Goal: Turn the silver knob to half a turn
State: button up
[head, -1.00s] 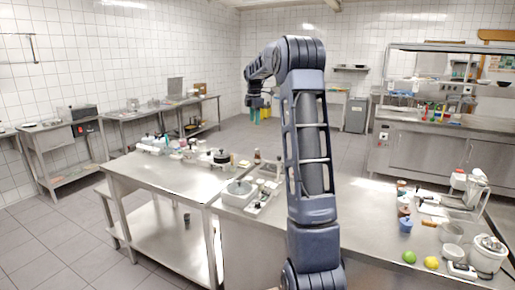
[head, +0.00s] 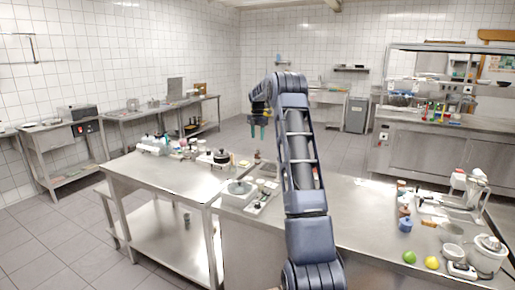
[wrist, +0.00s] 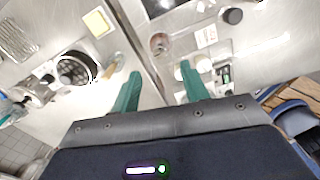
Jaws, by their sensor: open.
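My gripper (head: 257,131) hangs over the worktop's far side in the head view, its green fingers pointing down. In the wrist view my gripper (wrist: 163,87) is open, with two green fingers apart and nothing held between them. I cannot pick out the silver knob for certain in either view. A white box-shaped appliance (head: 232,200) with a round grey top stands on the worktop, below my gripper in the head picture. Any knob on it is too small to tell.
The left steel table (head: 150,178) carries a black round pot (head: 221,156) and several small items. A lime (head: 409,257), a lemon (head: 431,262) and kitchen machines stand on the right worktop.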

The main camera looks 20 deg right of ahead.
aim_at(258, 151)
notch_tip(258, 151, down, 7)
jog(key=shift+f, duration=0.1)
dwell(0.3)
grip_shut()
